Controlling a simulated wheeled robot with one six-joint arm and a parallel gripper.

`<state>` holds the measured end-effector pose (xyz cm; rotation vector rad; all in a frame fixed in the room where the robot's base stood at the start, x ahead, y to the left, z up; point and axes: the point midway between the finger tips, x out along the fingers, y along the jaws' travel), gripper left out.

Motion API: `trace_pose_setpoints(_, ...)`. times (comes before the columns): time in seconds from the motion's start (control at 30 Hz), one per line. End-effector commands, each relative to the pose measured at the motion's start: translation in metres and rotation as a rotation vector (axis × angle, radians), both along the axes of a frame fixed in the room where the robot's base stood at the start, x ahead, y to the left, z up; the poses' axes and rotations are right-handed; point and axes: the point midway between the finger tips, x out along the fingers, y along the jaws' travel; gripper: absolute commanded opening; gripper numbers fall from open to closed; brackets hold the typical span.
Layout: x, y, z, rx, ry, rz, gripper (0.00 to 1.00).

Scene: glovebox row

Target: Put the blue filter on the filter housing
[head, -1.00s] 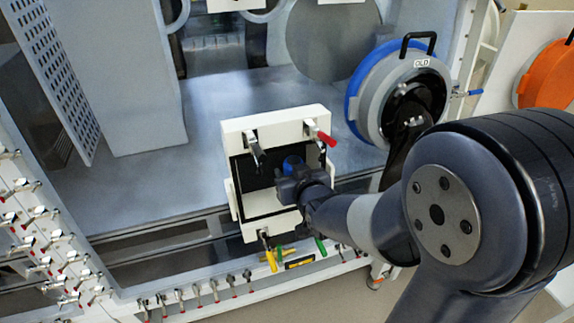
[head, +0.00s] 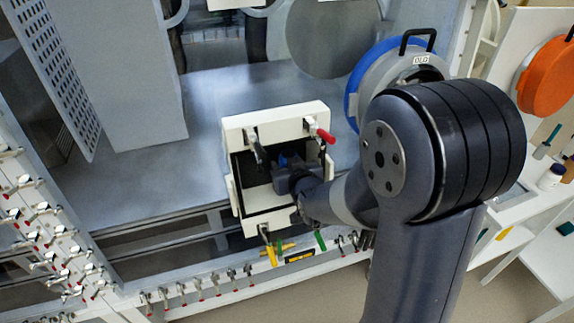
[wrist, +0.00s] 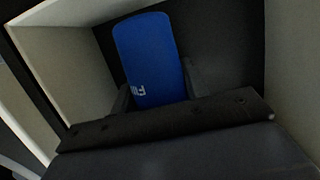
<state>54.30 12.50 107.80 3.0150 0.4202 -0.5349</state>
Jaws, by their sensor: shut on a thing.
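The blue filter (wrist: 150,55) shows large in the wrist view, with part of a white label on it. My gripper (wrist: 158,92) is shut on the blue filter, a finger on each side of it. The housing's pale inner walls and dark back surround the filter in the wrist view. I cannot tell whether the filter touches the back of the housing.
A round port door (head: 355,80) with a blue rim stands to the right behind my arm.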

Motion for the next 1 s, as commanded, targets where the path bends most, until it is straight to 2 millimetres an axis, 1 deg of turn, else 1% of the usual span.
trace_pose_setpoints(0.37,0.0003,0.0001,-0.0086,0.001,-0.002,0.0,0.12)
trace_pose_setpoints(0.47,0.0003,0.0001,-0.0079,0.001,-0.002,0.0,0.12)
trace_pose_setpoints(0.5,0.0001,0.0001,-0.0081,0.0,-0.001,0.0,0.43)
trace_pose_setpoints(0.77,0.0,0.0,-0.0081,0.0,-0.001,0.0,0.65)
trace_pose_setpoints(1.0,0.0,0.0,-0.0076,0.0,0.0,0.0,0.65)
